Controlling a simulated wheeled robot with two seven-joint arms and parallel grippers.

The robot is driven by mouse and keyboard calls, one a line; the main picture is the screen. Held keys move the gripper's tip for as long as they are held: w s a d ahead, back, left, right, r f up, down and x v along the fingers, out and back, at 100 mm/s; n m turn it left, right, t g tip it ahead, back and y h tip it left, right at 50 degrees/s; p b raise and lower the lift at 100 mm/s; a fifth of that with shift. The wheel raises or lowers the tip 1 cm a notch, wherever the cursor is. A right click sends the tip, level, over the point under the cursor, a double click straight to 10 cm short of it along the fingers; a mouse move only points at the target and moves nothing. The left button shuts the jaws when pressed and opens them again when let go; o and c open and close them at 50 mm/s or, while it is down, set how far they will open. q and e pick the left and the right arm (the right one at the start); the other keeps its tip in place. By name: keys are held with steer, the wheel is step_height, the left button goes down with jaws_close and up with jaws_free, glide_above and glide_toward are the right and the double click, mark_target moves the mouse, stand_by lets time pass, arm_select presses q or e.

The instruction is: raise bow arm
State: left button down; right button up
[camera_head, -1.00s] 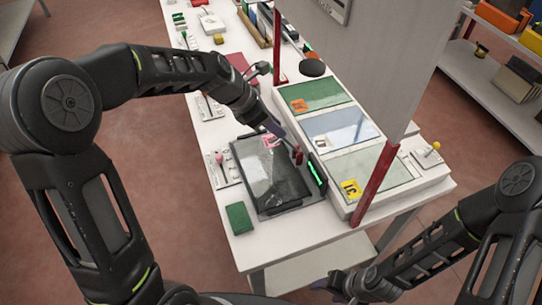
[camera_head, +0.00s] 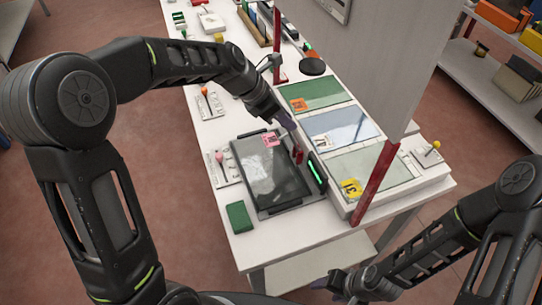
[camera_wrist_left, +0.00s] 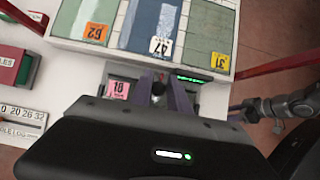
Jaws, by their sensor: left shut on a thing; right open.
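The machine is a dark flat unit with a glossy dark top (camera_head: 268,168) at the bench's front end, with a pink tag and a green light strip (camera_head: 317,172) on its right side. My left gripper (camera_head: 289,124) is above the unit's back right part. In the left wrist view its fingers (camera_wrist_left: 160,96) are shut on a small dark piece (camera_wrist_left: 158,84), which I take for the bow arm's end; the rest is mostly hidden. A small red part (camera_head: 298,153) stands just below the fingers. My right gripper (camera_head: 335,281) is open, low beside the bench front, holding nothing visible.
A white rack of green, blue and pale glass panels (camera_head: 338,129) lies right of the unit. A grey upright panel (camera_head: 375,60) with red edges stands over it. A green block (camera_head: 239,217) sits at the front left. Small levers (camera_head: 221,158) stand on the left edge.

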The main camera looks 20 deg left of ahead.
arm_select(q)
steer(key=shift+d, duration=0.15)
steer(key=shift+w+d+r, duration=0.2)
steer(key=shift+w+d, duration=0.65)
steer(key=shift+d, duration=0.2)
steer(key=shift+w+d+f, duration=0.1)
steer(key=shift+w+d, duration=0.8)
steer(key=shift+d, duration=0.3)
